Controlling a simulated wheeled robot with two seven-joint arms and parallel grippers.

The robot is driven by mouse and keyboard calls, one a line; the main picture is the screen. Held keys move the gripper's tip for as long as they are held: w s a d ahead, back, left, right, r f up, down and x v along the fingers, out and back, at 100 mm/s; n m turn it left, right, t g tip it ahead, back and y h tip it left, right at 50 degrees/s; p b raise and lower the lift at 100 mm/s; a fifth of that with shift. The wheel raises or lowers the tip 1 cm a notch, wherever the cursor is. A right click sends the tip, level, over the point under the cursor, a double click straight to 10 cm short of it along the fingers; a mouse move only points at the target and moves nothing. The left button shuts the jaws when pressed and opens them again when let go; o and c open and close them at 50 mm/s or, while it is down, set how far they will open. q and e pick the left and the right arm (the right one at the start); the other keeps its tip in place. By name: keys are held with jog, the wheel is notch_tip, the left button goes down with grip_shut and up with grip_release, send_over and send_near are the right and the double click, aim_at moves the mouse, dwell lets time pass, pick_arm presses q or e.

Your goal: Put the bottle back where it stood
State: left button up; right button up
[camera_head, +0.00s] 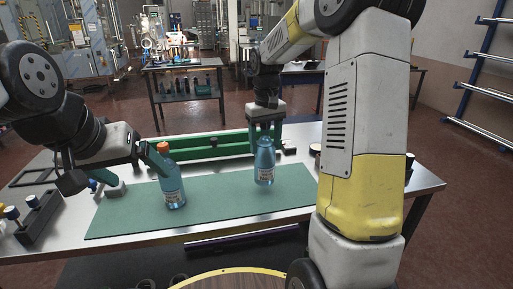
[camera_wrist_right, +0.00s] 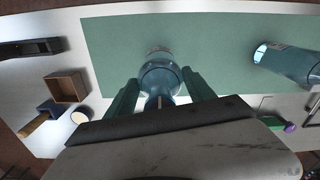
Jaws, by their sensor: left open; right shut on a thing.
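A blue bottle (camera_head: 265,165) with a pale label hangs upright in my right gripper (camera_head: 265,126), which is shut around its neck. In the right wrist view the bottle (camera_wrist_right: 160,75) shows between the two green fingers (camera_wrist_right: 160,98), over the green mat (camera_wrist_right: 215,30). I cannot tell whether its base touches the mat. A second blue bottle (camera_head: 173,188) with an orange cap stands on the left part of the mat (camera_head: 225,205). My left gripper (camera_head: 138,172) is open beside that bottle's left side, with one finger close to its cap. Whether they touch is unclear.
A green rail (camera_head: 205,147) runs behind the mat. A brown box (camera_wrist_right: 66,86) and a wooden-handled tool (camera_wrist_right: 40,118) show in the right wrist view. The mat between the bottles is clear.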

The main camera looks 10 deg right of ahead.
jog(key=shift+w+d+f, duration=0.15)
jog(key=shift+w+f, duration=0.1)
jog(key=shift+f, duration=1.7)
jog(key=o, duration=1.7)
